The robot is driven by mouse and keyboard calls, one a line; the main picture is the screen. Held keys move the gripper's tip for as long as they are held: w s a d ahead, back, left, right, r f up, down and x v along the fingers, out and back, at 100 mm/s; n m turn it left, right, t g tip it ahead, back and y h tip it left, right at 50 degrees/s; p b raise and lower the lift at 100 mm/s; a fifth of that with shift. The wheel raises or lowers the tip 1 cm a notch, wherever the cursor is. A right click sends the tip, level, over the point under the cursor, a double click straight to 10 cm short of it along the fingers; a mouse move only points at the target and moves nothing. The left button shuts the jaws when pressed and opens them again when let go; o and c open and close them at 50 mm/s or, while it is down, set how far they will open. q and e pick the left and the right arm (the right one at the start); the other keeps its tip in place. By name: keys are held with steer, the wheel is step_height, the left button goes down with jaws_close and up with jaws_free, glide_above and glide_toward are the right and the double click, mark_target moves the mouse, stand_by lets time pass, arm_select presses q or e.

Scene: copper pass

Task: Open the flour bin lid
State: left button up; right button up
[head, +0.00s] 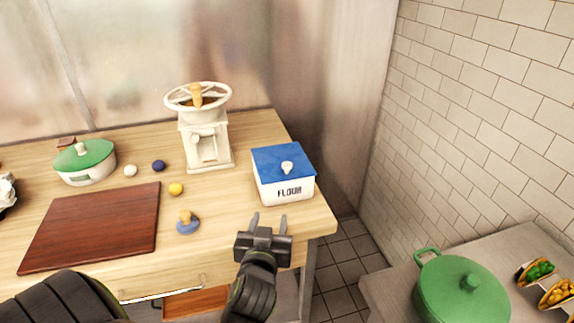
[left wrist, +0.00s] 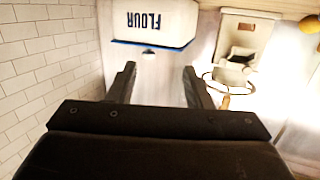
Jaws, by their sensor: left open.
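The flour bin is a white box (head: 285,189) marked "FLOUR" at the right end of the wooden counter. Its blue lid (head: 283,161) sits flat on top, closed, with a white knob (head: 287,167) in the middle. My left gripper (head: 268,222) is open and empty, just in front of the bin and apart from it. In the left wrist view the bin (left wrist: 160,22) appears upside down beyond the open fingers (left wrist: 160,78), with the lid's blue edge and the knob (left wrist: 148,54) showing. My right gripper is not in view.
A white grinder (head: 206,145) with a wheel stands left of the bin. A blue stopper-like piece (head: 187,225), small balls, a brown board (head: 95,228) and a green-lidded pot (head: 85,160) are further left. A green pot (head: 455,290) stands on the right counter.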

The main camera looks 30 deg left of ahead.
mark_target(286, 167)
arm_select(q)
steer(key=shift+t, duration=0.7)
steer(key=r+p+x, duration=0.1)
steer(key=x, duration=0.5)
steer(key=d+r+p+x, duration=0.1)
steer(key=x, duration=0.5)
steer(key=r+p+x, duration=0.1)
steer(key=x, duration=0.5)
steer(key=shift+w, duration=0.55)
jaws_close()
